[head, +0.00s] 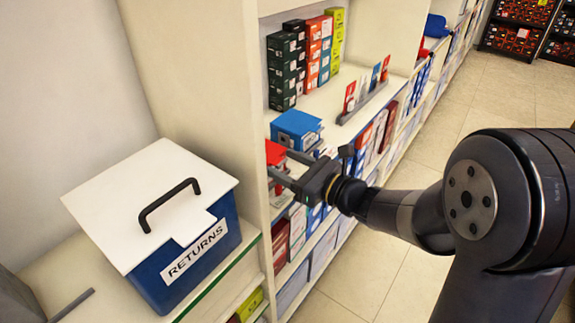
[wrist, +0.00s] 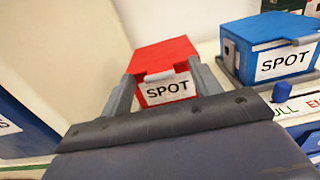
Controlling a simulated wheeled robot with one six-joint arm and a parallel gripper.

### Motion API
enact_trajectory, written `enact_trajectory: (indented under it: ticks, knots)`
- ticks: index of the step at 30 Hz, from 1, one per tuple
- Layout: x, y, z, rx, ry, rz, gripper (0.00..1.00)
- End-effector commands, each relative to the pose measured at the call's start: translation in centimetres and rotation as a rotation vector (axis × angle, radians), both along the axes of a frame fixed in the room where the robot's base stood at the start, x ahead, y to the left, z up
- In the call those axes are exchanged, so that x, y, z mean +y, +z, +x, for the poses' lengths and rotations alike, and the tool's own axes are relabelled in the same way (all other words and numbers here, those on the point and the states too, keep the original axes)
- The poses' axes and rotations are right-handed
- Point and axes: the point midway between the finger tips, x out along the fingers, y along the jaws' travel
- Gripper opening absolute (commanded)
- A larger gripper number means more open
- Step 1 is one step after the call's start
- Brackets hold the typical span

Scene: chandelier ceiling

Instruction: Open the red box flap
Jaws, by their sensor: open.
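The red box (wrist: 163,58) carries a white label reading SPOT and a pale tab at its front top edge in the wrist view. Its lid looks closed. In the head view, only part of the red box (head: 275,153) shows at the shelf's left end, behind the shelf upright and my gripper. My gripper (head: 282,165) is open. In the wrist view its two fingers (wrist: 157,85) stand on either side of the red box's front, with the box's label between them. I cannot tell whether the fingers touch the box.
A blue SPOT box (head: 297,129) stands just right of the red box. A blue RETURNS bin (head: 205,255) with a white handled lid (head: 150,195) sits left of the shelf upright (head: 208,90). Stacked small boxes (head: 282,70) stand behind. The floor (head: 375,265) at right is clear.

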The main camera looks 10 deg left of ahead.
Motion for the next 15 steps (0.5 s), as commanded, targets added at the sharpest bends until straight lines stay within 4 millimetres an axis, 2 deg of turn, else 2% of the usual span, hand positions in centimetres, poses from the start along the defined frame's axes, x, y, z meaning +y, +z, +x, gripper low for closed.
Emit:
enact_trajectory:
  ticks: [4, 15]
  knots:
    - [-0.02, 0.0, -0.01, 0.0, 0.0, 0.0, 0.58]
    - [-0.04, -0.01, -0.02, 0.0, 0.0, 0.0, 0.28]
